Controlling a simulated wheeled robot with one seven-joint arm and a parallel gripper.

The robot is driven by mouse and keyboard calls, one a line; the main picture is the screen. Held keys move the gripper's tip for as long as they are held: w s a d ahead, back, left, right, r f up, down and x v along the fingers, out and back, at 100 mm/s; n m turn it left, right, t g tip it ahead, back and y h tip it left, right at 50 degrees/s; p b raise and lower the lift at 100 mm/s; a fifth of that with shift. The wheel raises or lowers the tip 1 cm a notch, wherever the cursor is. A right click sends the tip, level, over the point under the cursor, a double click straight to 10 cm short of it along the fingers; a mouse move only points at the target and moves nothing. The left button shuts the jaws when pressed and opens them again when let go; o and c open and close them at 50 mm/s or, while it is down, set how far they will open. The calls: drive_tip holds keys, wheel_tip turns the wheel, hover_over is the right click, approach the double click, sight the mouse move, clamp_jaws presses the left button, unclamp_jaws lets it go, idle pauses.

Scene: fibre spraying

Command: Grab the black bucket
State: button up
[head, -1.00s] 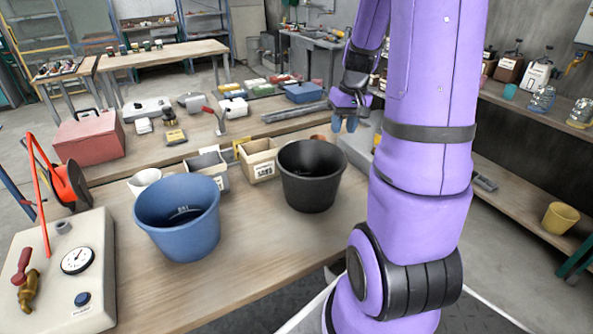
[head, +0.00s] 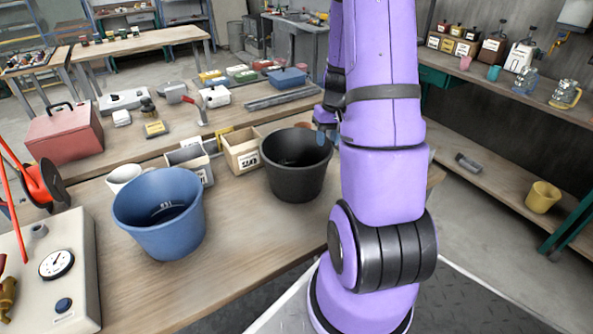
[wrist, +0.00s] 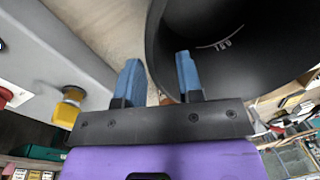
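The black bucket (head: 296,180) stands upright on the wooden workbench, right of the blue bucket (head: 165,225). My gripper (head: 326,122) is at the black bucket's right rear rim in the head view, partly hidden by my purple arm. In the wrist view my gripper (wrist: 160,80) is open, its two blue fingers apart. The black bucket (wrist: 240,45) fills the upper right there, with pale markings inside. Its rim runs between the two fingers in the picture, the right finger over the dark interior. I cannot tell whether either finger touches it.
Small open boxes (head: 243,152) and a white cup (head: 124,178) stand behind the buckets. A gauge panel (head: 58,285) is at the left. Tools and a red toolbox (head: 64,138) lie on the bench behind. Bare wood lies in front of the black bucket.

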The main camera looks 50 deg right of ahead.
sight(324, 153)
drive_tip(key=shift+w+a+f, duration=0.1)
drive_tip(key=shift+a+f, duration=0.05)
drive_tip(key=shift+f, duration=0.85)
drive_tip(key=shift+a+f, duration=0.1)
drive_tip(key=shift+f, duration=0.85)
drive_tip(key=shift+c, duration=0.5)
clamp_jaws()
drive_tip(key=shift+r, duration=0.15)
